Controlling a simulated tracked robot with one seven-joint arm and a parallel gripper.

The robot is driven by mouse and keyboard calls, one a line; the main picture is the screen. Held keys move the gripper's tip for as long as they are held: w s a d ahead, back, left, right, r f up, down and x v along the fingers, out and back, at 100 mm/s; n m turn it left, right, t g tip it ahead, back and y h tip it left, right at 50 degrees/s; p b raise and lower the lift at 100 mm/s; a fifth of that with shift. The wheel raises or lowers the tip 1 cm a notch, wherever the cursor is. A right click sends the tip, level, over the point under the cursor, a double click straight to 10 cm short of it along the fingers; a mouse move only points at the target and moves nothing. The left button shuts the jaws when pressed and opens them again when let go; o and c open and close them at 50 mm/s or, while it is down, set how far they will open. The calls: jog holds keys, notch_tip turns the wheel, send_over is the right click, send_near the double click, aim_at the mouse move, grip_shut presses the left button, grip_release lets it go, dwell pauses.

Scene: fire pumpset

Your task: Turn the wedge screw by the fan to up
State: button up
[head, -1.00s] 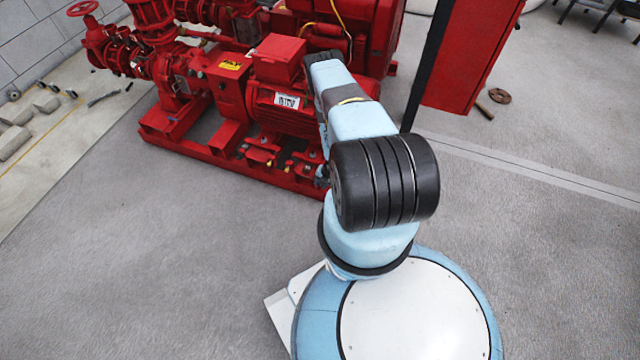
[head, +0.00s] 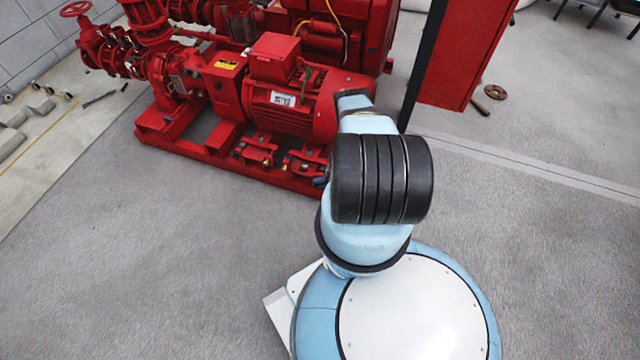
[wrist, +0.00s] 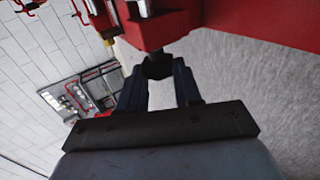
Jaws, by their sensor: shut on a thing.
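The red pumpset (head: 290,105) stands ahead of my arm, with the motor and its feet on a red base frame. In the wrist view, my gripper (wrist: 158,74) has its two dark fingers on either side of a small dark piece (wrist: 157,64) under a red block (wrist: 160,28). The gripper is shut on this piece, which appears to be the wedge screw. Its marking and the direction it points cannot be made out. In the head view my arm hides the gripper, the held piece and the near right end of the pumpset.
Small brass-coloured screws (head: 267,161) show along the motor's feet. A red cabinet (head: 468,50) with a dark post (head: 422,65) stands right of the pumpset. A brown disc (head: 495,92) lies on the floor. The grey floor at left front is clear.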

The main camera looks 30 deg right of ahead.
jog(key=shift+s+d+f, duration=0.15)
jog(key=shift+s+d, duration=0.05)
jog(key=shift+s, duration=0.05)
dwell(0.3)
jog(key=o, duration=1)
jog(key=shift+w+a+t, duration=0.1)
jog(key=shift+w+t, duration=0.05)
jog(key=shift+t, duration=0.15)
jog(key=shift+o, duration=0.2)
jog(key=v, duration=1.4)
jog(key=shift+w+f, duration=0.1)
